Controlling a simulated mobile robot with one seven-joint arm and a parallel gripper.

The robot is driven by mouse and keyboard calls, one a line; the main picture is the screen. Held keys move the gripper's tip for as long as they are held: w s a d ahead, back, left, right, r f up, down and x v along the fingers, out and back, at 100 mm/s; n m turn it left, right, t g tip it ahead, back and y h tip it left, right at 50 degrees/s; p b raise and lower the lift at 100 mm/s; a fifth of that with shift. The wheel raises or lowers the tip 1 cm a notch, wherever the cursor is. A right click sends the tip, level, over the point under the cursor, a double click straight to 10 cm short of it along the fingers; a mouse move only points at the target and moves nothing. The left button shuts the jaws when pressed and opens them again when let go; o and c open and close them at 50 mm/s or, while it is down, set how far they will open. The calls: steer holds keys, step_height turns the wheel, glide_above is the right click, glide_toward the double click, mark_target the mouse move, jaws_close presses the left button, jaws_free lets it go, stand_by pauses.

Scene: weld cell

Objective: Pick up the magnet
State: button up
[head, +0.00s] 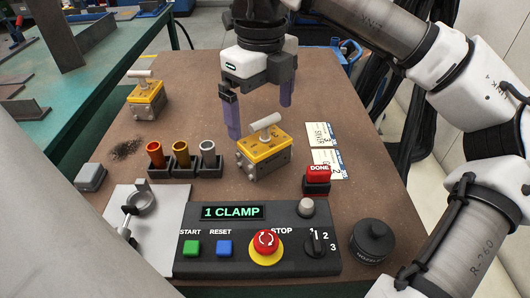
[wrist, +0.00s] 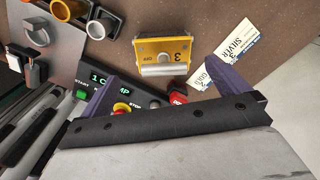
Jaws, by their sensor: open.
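A yellow and grey magnet (head: 263,152) with a pale bar handle sits on the brown bench, right of the three cups. It also shows in the wrist view (wrist: 162,49), marked 3, with its handle towards my gripper. A second similar magnet (head: 147,100) stands at the back left of the bench. My gripper (head: 260,118) is open and empty, its purple fingers pointing down just above and behind the nearer magnet in the head view. In the wrist view the fingers (wrist: 165,78) lie to either side of that magnet's handle, apart from it.
A control panel (head: 215,262) reading 1 CLAMP stands in front, with a red DONE button (head: 317,180) behind its right end. Three cups in holders (head: 182,168) stand left of the magnet. Cards (head: 328,163) lie right of it. A black knob-topped puck (head: 372,240) is front right.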

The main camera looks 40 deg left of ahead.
mark_target(265, 119)
steer(key=f, duration=0.5)
steer(key=shift+w+d+f+b, duration=0.2)
steer(key=shift+b, duration=0.2)
steer(key=c, duration=1.9)
steer(key=shift+r, duration=0.1)
steer(key=shift+c, duration=0.3)
steer(key=shift+r, duration=0.1)
